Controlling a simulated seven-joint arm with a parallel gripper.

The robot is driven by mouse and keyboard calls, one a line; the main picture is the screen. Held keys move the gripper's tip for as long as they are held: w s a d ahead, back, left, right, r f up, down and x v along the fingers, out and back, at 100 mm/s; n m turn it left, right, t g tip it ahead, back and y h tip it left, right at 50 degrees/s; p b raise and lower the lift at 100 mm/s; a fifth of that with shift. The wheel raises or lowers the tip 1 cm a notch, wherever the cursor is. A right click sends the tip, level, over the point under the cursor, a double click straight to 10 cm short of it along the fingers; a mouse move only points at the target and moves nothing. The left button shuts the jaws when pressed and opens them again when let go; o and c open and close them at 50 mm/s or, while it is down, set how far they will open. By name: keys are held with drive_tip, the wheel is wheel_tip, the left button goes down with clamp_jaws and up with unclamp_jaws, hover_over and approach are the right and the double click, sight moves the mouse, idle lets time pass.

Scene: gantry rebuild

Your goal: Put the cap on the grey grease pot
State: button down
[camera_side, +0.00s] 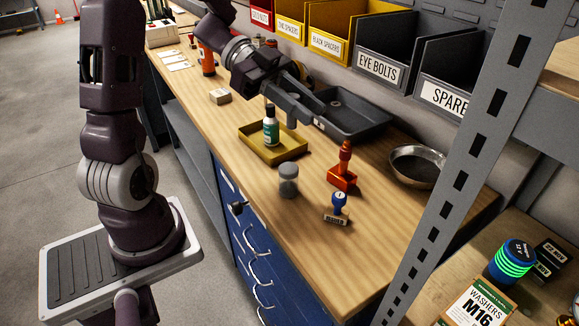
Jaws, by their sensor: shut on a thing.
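The grey pot (288,181) stands upright on the wooden bench, in front of the yellow tray. Its top looks a lighter grey, and I cannot tell whether its mouth is open. My gripper (290,115) is over the back of the yellow tray, behind and above the pot and well apart from it. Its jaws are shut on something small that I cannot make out. I see no loose cap clearly. A green and white bottle with a dark top (270,127) stands upright in the tray, close in front of my gripper in this view.
The yellow tray (246,137) and a dark grey tray (368,134) lie near my gripper. Labelled bins (385,68) line the back.

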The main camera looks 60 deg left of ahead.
wheel_tip(320, 180, down, 10)
drive_tip(key=shift+s+a, duration=0.15)
drive_tip(key=shift+a, duration=0.2)
drive_tip(key=c, duration=1.2)
unclamp_jaws()
drive_tip(key=shift+o, duration=0.2)
